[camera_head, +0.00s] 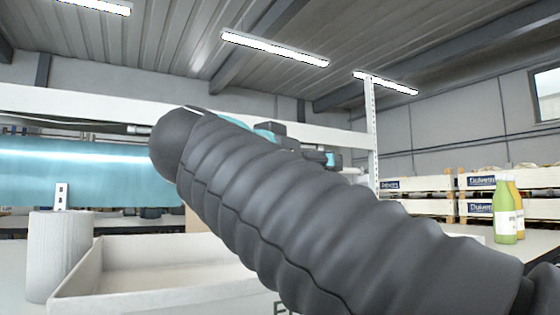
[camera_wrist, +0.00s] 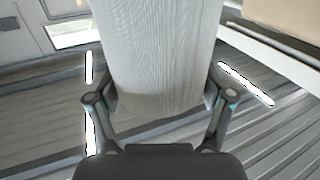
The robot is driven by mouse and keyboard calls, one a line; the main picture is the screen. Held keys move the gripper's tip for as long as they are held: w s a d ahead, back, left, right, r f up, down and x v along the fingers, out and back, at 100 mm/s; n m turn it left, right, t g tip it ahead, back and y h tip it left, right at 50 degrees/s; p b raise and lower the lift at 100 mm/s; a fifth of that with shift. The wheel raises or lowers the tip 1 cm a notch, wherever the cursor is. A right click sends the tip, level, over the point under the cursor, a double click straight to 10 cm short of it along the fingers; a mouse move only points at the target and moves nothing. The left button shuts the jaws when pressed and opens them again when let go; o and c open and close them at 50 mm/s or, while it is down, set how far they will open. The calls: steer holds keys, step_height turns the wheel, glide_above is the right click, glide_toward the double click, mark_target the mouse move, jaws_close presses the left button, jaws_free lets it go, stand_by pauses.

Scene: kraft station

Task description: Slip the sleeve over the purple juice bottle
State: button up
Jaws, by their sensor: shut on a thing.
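A pale grey, finely ribbed sleeve (camera_wrist: 160,45) fills the upper middle of the wrist view. My gripper (camera_wrist: 161,98) has one finger against each side of it and is shut on it. A similar pale ribbed cylinder (camera_head: 57,257) stands upright at the left in the head view, beside a white tray. I cannot tell whether it is the same piece. My gripper does not show in the head view, where my dark arm covers the middle. No purple juice bottle shows in either view.
The white open tray (camera_head: 75,292) is at the lower left, partly behind my arm. A green bottle (camera_head: 505,212) and a yellow one (camera_head: 518,205) stand at the right. Stacked crates (camera_head: 432,184) are behind. A white shelf post (camera_head: 371,130) rises beyond my arm.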

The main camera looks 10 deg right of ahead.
steer(key=shift+f+b, duration=1.2)
steer(key=shift+f, duration=1.15)
steer(key=o, duration=0.8)
steer(key=shift+a, duration=0.1)
steer(key=v, duration=1.2)
